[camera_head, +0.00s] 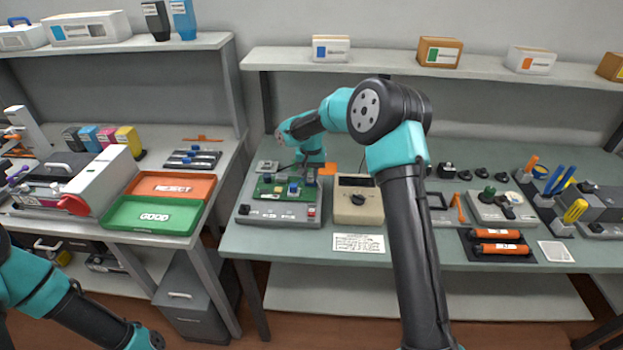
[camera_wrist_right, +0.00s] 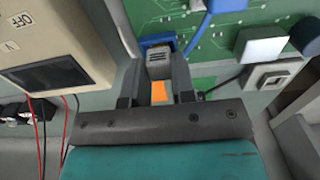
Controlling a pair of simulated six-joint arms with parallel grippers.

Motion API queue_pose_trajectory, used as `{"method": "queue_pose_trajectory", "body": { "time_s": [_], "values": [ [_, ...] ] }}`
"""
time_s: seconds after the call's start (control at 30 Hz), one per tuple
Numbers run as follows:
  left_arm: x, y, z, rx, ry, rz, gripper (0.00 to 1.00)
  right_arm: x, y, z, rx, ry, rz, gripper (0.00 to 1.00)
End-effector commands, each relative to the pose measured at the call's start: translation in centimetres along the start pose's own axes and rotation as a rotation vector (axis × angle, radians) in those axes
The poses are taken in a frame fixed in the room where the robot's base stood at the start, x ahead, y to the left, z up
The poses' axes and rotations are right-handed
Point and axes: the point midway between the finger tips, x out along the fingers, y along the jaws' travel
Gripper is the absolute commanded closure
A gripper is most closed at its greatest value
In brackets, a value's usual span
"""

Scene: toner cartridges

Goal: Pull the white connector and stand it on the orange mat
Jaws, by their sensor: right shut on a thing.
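My right gripper (camera_wrist_right: 158,82) points down at the back edge of the green circuit board (camera_head: 268,190). In the right wrist view its two dark fingers are shut on a small pale grey-white block with dark slots, which looks like the white connector (camera_wrist_right: 160,64). A blue part (camera_wrist_right: 158,41) of the board (camera_wrist_right: 216,42) shows right beyond it; I cannot tell whether they touch. The orange mat (camera_head: 328,169) lies behind the board, and orange also shows between the fingers. My left arm shows at the lower left, its gripper out of frame.
A beige meter (camera_head: 358,208) with red leads stands right of the board, close to the gripper. In the wrist view a white block (camera_wrist_right: 262,46) and a grey socket (camera_wrist_right: 268,76) are on the right. Green and orange trays (camera_head: 152,216) stand on the left table.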

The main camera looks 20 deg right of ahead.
Motion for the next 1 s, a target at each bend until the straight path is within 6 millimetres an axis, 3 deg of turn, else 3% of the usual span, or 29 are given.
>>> {"method": "queue_pose_trajectory", "body": {
  "time_s": [1.0],
  "values": [
    [0.0,0.0,0.0,0.000,0.000,0.000,0.57,-1.3,0.0,0.0,0.000,0.001,0.000,1.00]
  ]
}}
